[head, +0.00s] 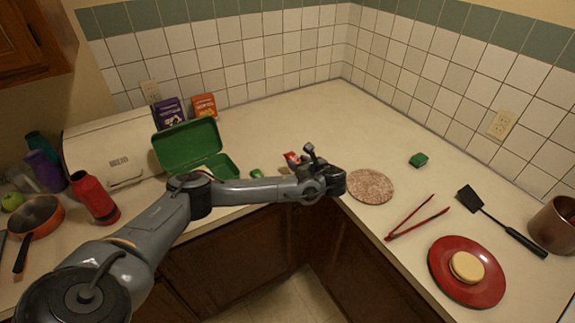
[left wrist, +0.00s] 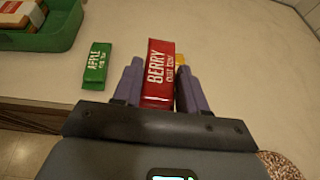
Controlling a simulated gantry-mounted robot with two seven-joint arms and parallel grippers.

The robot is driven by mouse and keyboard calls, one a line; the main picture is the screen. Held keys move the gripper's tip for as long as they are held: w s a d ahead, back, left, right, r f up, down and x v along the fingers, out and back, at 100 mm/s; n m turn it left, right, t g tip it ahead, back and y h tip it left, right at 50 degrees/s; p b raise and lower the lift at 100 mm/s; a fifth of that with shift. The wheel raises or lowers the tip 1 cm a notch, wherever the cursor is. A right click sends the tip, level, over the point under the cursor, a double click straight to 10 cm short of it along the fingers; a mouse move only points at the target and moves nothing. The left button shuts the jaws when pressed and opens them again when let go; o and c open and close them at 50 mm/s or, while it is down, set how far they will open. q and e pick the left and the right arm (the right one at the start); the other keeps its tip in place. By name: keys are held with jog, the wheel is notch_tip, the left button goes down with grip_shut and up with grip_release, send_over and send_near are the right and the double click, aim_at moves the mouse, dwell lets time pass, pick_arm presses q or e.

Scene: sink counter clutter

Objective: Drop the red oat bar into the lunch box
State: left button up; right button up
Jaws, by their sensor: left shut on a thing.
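The red bar (left wrist: 157,75), printed "BERRY", stands between the purple fingers of my left gripper (left wrist: 158,84), which is shut on it. In the head view a bit of the red bar (head: 291,156) shows past my wrist, which hides most of the gripper. The green lunch box (head: 222,168) stands open on the counter to the left of the gripper, its lid raised at the back. Its corner also shows at the upper left of the left wrist view (left wrist: 62,40), with packaged items inside. My right gripper is in neither view.
A green "APPLE" bar (left wrist: 97,65) lies between the lunch box and the red bar. A yellow item (left wrist: 180,62) shows partly behind a finger. A red bottle (head: 93,198) stands left of the lunch box. A speckled round board (head: 371,186) lies to the right.

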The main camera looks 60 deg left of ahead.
pick_arm(q)
jog(key=shift+w+d+r, duration=0.25)
jog(key=shift+d+r, duration=0.25)
jog(key=shift+d, duration=0.25)
jog(key=shift+w+d+r, duration=0.2)
jog(key=shift+d+r, duration=0.25)
jog(key=shift+d, duration=0.25)
jog(key=shift+w+d+r, duration=0.25)
jog(key=shift+d+r, duration=0.25)
jog(key=shift+d, duration=0.25)
